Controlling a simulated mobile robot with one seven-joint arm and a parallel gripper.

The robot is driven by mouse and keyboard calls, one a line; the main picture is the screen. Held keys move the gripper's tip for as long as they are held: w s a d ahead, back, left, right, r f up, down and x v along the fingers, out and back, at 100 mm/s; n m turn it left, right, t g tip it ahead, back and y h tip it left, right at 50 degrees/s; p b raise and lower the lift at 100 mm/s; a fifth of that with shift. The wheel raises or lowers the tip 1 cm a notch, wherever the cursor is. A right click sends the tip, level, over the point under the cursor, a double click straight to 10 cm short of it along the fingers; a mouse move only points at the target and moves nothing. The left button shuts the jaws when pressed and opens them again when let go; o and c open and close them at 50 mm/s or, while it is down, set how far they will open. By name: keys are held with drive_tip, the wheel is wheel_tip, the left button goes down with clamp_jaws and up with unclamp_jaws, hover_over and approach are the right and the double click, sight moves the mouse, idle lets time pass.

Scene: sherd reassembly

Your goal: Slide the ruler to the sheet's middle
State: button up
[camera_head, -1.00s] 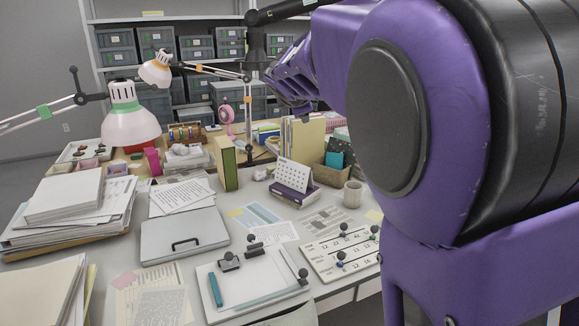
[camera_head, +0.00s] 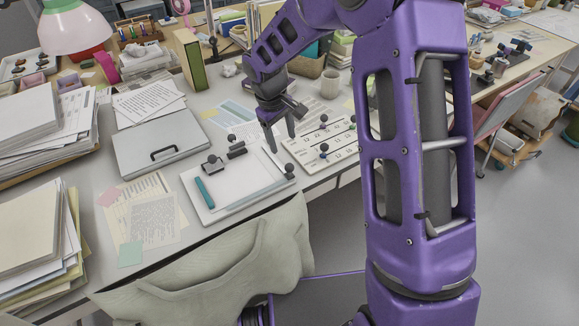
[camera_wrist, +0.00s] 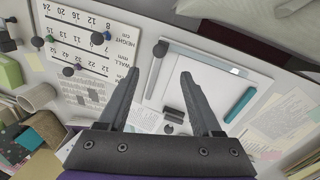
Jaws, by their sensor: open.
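The white sheet (camera_head: 228,177) lies on a pale board on the desk. A thin pale strip that looks like the ruler (camera_wrist: 205,57) lies along the sheet's front edge; it is hard to make out in the head view. A dark round knob (camera_head: 289,169) stands by its right end and also shows in the wrist view (camera_wrist: 160,48). My gripper (camera_head: 281,143) is open and empty, above the board's right side. In the wrist view its fingers (camera_wrist: 160,73) point toward the knob, apart from it.
A teal pen (camera_head: 204,192) lies at the sheet's left. Dark knobbed blocks (camera_head: 236,151) stand at its back edge. A chart board with knobs (camera_head: 318,147) is close on the right. A grey case (camera_head: 160,142) lies to the left, and a mug (camera_head: 330,84) stands behind.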

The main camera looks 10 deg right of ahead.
sight(289, 164)
drive_tip(key=f, duration=0.4)
drive_tip(key=w+d+f, duration=0.1)
drive_tip(key=f, duration=0.4)
drive_tip(key=d+f+b, duration=0.1)
drive_tip(key=f, duration=0.3)
drive_tip(key=shift+w+f, duration=0.2)
drive_tip(key=shift+w, duration=0.1)
drive_tip(key=shift+c, duration=0.2)
drive_tip(key=c, duration=0.9)
drive_tip(key=shift+d, duration=0.1)
clamp_jaws()
